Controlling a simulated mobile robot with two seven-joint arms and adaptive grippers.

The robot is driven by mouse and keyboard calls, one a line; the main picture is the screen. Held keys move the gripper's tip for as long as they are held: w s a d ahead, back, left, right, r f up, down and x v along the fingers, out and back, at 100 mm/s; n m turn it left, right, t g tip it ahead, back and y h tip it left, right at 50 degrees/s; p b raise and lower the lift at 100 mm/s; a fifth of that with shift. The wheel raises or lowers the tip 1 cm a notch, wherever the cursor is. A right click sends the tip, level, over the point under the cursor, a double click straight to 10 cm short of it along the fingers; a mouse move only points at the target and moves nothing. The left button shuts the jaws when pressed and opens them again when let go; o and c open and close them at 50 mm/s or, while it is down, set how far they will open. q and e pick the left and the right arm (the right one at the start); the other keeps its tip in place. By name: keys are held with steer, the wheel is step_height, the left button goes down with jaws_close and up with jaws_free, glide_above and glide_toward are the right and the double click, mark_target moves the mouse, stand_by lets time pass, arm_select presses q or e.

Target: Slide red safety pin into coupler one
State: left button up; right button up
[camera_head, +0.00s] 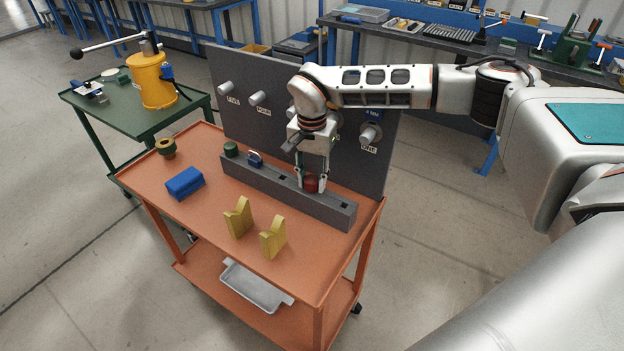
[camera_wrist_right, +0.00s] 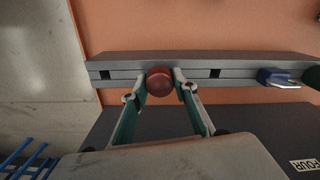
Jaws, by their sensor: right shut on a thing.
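The red safety pin shows as a round red knob (camera_head: 311,185) at the grey rack rail (camera_head: 332,209) on the orange cart; its shaft is hidden. My right gripper (camera_head: 312,182) points down from above with its fingers on both sides of the knob. In the right wrist view the knob (camera_wrist_right: 159,82) sits between the fingertips, over the rail (camera_wrist_right: 240,76). I cannot tell whether the pin is still seated in the rail. Coupler one (camera_head: 369,133) is a pale stub on the upright grey panel, above its ONE label (camera_head: 369,149). My left gripper is not in view.
A green knob (camera_head: 231,149) and a blue padlock-like piece (camera_head: 254,158) stand in the rail. Two yellow blocks (camera_head: 238,218), a blue block (camera_head: 184,183) and a green-brass ring (camera_head: 166,148) are on the cart. The panel (camera_head: 228,66) rises behind the rail; my arm hides some couplers.

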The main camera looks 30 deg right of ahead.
steer(key=shift+r+p, duration=2)
steer(key=shift+r, duration=0.2)
steer(key=shift+r+p, duration=0.35)
steer(key=shift+r, duration=0.9)
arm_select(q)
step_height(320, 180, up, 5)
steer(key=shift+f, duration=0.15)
arm_select(e)
steer(key=shift+r, duration=2)
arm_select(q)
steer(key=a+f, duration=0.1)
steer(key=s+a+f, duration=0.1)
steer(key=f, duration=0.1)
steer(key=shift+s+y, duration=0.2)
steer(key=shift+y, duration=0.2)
arm_select(e)
steer(key=s+a+r+n, duration=0.1)
steer(key=s+a+n, duration=0.3)
steer(key=s+n, duration=0.5)
steer(key=s, duration=0.3)
steer(key=shift+r+n, duration=0.25)
steer(key=shift+n, duration=0.05)
